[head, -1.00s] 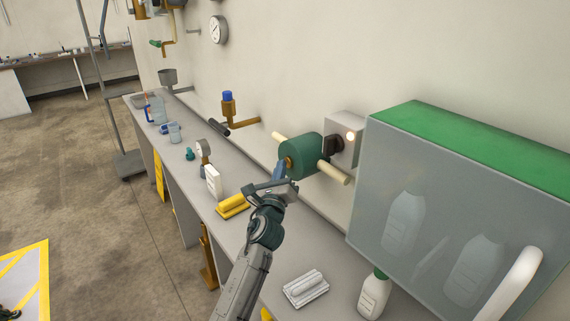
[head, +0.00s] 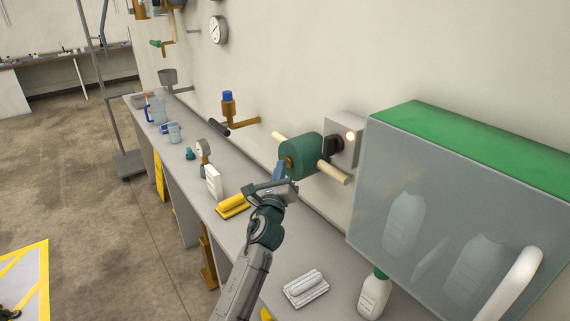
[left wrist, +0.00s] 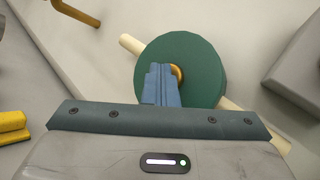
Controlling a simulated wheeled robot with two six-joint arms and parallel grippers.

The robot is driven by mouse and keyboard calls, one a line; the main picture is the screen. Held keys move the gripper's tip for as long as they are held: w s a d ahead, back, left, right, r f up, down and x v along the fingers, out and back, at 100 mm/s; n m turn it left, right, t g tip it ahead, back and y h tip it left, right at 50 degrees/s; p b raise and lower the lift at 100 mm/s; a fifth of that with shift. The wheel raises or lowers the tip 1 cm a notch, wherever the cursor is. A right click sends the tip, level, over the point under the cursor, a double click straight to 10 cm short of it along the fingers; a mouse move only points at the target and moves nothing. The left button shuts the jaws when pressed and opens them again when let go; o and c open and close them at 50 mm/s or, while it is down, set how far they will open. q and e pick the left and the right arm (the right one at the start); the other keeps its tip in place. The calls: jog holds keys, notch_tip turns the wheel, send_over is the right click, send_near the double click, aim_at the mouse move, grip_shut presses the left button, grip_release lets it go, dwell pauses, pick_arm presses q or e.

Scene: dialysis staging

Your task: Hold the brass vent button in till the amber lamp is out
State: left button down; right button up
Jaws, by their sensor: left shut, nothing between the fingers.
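The brass vent button (head: 288,162) sits at the middle of the front face of a dark green drum (head: 303,158) on the wall pipe. In the left wrist view the button (left wrist: 178,72) is partly hidden behind my fingertips. The lamp (head: 351,136) on the pale box beside the drum glows a warm pale colour. My left gripper (head: 279,172) is shut and empty, its blue fingers pointing at the button. In the left wrist view its fingers (left wrist: 161,86) overlap the button; I cannot tell whether they touch it or how far it is in. My right gripper is not in view.
Cream pipe stubs (head: 333,173) stick out from the drum. A glass-fronted cabinet (head: 440,210) with a green top stands to the right. A yellow block (head: 233,206), a white card (head: 214,180) and a white-bodied bottle (head: 374,294) stand on the grey counter (head: 232,239).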

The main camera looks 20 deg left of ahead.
pick_arm(q)
jog(key=shift+s+a+p, duration=0.3)
jog(key=shift+s+a, duration=0.15)
jog(key=shift+s, duration=0.35)
jog(key=s+a, duration=0.1)
jog(key=s, duration=0.2)
jog(key=s+a+p, duration=0.1)
jog(key=shift+s+a, duration=0.15)
jog(key=shift+a, duration=0.15)
jog(key=shift+f, duration=0.1)
dwell(0.3)
